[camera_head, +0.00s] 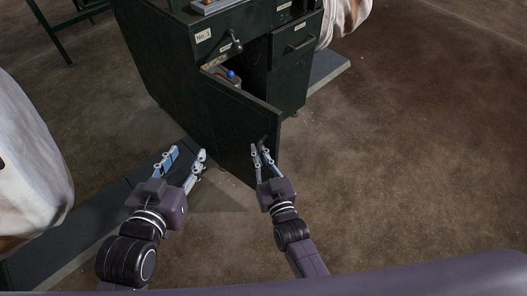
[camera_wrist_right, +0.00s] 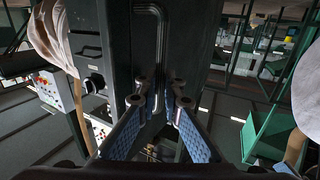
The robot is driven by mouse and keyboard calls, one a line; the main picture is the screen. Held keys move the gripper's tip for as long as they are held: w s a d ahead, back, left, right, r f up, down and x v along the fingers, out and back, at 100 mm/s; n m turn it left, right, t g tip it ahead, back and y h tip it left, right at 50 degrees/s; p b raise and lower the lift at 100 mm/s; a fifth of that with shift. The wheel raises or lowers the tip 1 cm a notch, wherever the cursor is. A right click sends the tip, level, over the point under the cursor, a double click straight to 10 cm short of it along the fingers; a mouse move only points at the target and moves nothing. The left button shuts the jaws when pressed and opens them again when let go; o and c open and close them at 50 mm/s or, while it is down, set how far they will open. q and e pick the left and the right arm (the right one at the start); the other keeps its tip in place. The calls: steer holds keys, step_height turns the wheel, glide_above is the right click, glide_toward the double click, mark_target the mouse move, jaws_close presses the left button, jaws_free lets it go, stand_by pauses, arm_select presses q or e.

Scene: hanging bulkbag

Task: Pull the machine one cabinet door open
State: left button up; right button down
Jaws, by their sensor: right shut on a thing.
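The dark green machine one cabinet (camera_head: 180,60) with a "No.1" label stands at the top of the head view. Its door (camera_head: 215,125) is swung out toward me, and the inside shows behind it. My right gripper (camera_head: 262,150) is at the door's free edge, shut on the door handle. The right wrist view shows the long vertical handle (camera_wrist_right: 158,20) running down between the two fingers. My left gripper (camera_head: 184,158) is open and empty, to the left of the right one, in front of the door's lower left part.
A blue-knobbed item (camera_head: 232,74) shows inside the cabinet. A drawer unit (camera_head: 295,60) adjoins on the right. A white bulk bag (camera_head: 30,160) hangs at the left edge above a dark floor plate (camera_head: 95,220). The floor on the right is clear.

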steer(key=shift+a, duration=0.1)
stand_by(0.3)
steer(key=c, duration=2.1)
jaws_free()
steer(key=v, duration=1.2)
steer(key=shift+a, duration=0.1)
